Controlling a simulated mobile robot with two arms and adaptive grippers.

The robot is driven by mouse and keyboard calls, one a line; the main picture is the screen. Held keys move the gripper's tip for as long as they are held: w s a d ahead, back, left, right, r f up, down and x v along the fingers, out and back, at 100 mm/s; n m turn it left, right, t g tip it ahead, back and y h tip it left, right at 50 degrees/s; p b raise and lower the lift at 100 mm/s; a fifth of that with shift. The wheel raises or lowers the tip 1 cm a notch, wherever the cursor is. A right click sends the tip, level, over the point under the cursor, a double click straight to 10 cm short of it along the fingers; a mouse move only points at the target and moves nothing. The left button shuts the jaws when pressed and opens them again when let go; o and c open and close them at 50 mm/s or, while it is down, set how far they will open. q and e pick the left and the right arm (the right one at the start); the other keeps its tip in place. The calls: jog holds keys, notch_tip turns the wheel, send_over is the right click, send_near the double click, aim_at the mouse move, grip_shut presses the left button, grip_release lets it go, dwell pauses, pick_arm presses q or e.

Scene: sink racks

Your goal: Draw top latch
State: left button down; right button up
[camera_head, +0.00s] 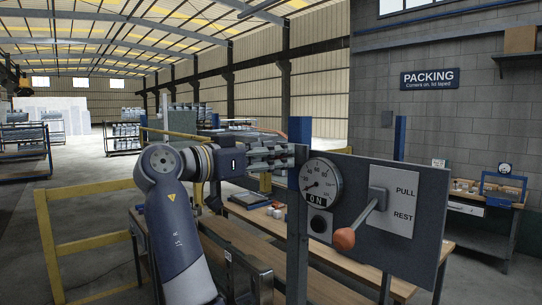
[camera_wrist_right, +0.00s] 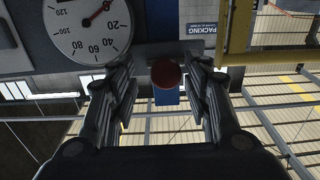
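A grey panel (camera_head: 426,205) stands at the right in the head view. It carries a lever (camera_head: 369,212) with an orange-red knob (camera_head: 344,238), tilted down to the left beside a white PULL/REST plate (camera_head: 397,201). My right gripper (camera_head: 296,156) reaches in from the left, at the panel's left upper side. In the right wrist view it is open, with its fingers apart. A red round knob (camera_wrist_right: 166,74) shows between the fingertips in that view, untouched as far as I can see. I cannot tell whether it is the lever's knob. My left gripper is not in view.
A dial gauge (camera_head: 321,180) and an ON label sit on the panel's left; a gauge also shows close in the wrist view (camera_wrist_right: 88,25). A blue post (camera_head: 298,132) rises by my fingers. Yellow rails (camera_head: 90,190) and a wooden bench (camera_head: 260,243) lie nearby.

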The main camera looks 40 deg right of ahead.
jog(key=a, duration=1.2)
jog(key=shift+s, duration=0.45)
